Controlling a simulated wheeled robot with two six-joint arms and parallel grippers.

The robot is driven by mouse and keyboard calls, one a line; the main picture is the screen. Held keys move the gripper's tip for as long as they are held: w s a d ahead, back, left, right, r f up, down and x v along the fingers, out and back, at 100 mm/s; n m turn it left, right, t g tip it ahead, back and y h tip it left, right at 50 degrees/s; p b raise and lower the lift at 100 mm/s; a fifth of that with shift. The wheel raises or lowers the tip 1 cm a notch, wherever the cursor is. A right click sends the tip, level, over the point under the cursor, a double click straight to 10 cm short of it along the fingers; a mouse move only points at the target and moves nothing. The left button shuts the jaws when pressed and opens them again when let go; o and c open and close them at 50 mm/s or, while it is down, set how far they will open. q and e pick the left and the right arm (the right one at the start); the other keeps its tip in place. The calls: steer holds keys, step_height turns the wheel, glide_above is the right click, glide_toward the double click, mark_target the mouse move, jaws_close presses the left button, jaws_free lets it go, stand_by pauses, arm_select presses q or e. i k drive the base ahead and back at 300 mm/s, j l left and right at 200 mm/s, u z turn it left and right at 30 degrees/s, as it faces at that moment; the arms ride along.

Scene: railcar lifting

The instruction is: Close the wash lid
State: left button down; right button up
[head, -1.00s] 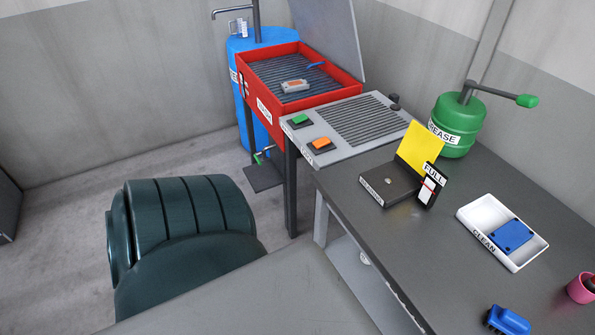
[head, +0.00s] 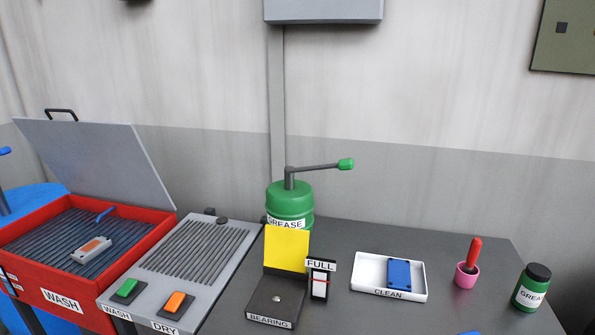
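The wash lid (head: 100,160) is a grey panel with a dark handle (head: 61,115) on its top edge. It stands open, tilted back, at the rear of the red wash basin (head: 75,278) labelled WASH. On the basin's dark slatted grate (head: 55,240) lie a grey block with an orange top (head: 92,249) and a blue item (head: 105,214), perhaps a brush. Neither of my grippers shows in the head view.
Right of the basin stands a grey slatted unit (head: 196,250) with a green WASH switch (head: 128,288) and an orange DRY switch (head: 174,302). Further right are a green grease drum (head: 290,204), a yellow panel (head: 286,250), a white CLEAN tray (head: 368,292), a pink cup (head: 466,276) and a grease jar (head: 531,288).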

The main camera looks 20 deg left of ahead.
mark_target(110, 160)
steer(key=j+z, duration=0.1)
steer(key=j, duration=0.65)
steer(key=k+j, duration=0.1)
steer(key=j, duration=0.65)
steer(key=j+z, duration=0.15)
steer(key=j, duration=0.6)
steer(key=k+j, duration=0.15)
steer(key=j, duration=0.6)
steer(key=i+z, duration=0.05)
